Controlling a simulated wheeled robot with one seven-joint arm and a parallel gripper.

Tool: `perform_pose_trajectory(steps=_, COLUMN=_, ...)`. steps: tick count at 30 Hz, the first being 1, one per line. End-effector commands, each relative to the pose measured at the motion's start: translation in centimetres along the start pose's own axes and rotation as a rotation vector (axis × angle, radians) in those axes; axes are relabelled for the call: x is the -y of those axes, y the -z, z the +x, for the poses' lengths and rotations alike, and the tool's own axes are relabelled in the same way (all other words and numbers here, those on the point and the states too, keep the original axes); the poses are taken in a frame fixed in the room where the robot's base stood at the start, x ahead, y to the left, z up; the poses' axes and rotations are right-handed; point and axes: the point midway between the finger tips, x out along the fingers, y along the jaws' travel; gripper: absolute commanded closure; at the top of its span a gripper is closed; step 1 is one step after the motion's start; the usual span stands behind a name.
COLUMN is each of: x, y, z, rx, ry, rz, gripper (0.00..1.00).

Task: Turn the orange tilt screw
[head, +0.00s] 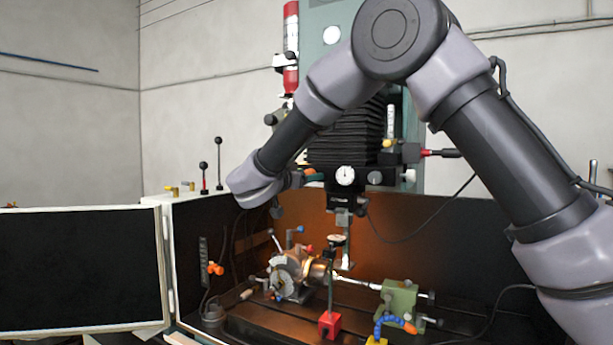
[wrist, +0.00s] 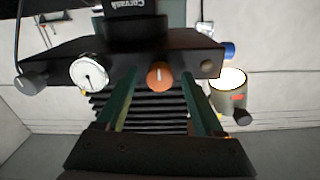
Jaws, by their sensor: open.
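The orange tilt screw (wrist: 160,75) is a round orange knob with a pale line on its face, on the front of a dark machine head. In the head view it is a small orange spot (head: 314,176), left of the white dial, partly covered by my arm's end. My gripper (wrist: 158,82) is open. Its two green fingers reach toward the knob, one on each side in the wrist view, with visible gaps. I cannot tell whether the fingertips are level with the knob in depth. Nothing is held.
A white dial gauge (wrist: 88,73) and a dark knob (wrist: 32,82) sit beside the screw on the same head. A grey cylinder (wrist: 232,90) with a bright top is on the other side. Below are the chuck (head: 292,272) and a green tailstock (head: 400,303).

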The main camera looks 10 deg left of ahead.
Motion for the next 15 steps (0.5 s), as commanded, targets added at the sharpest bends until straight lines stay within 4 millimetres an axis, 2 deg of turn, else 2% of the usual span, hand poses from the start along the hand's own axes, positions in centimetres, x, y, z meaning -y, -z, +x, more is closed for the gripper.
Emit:
perform_pose_trajectory(steps=2, x=0.00, y=-0.01, z=-0.01, rx=0.000, ry=0.000, rz=0.000, gripper=0.31)
perform_pose_trajectory(steps=3, x=0.00, y=-0.01, z=-0.02, rx=0.000, ry=0.000, rz=0.000, gripper=0.34)
perform_pose_trajectory(steps=8, x=0.00, y=-0.01, z=-0.03, rx=0.000, ry=0.000, rz=0.000, gripper=0.96)
perform_pose_trajectory(steps=9, x=-0.01, y=-0.01, z=-0.03, rx=0.000, ry=0.000, rz=0.000, gripper=1.00)
perform_pose_trajectory(steps=15, x=-0.01, y=-0.02, z=-0.05, rx=0.000, ry=-0.001, rz=-0.009, gripper=1.00)
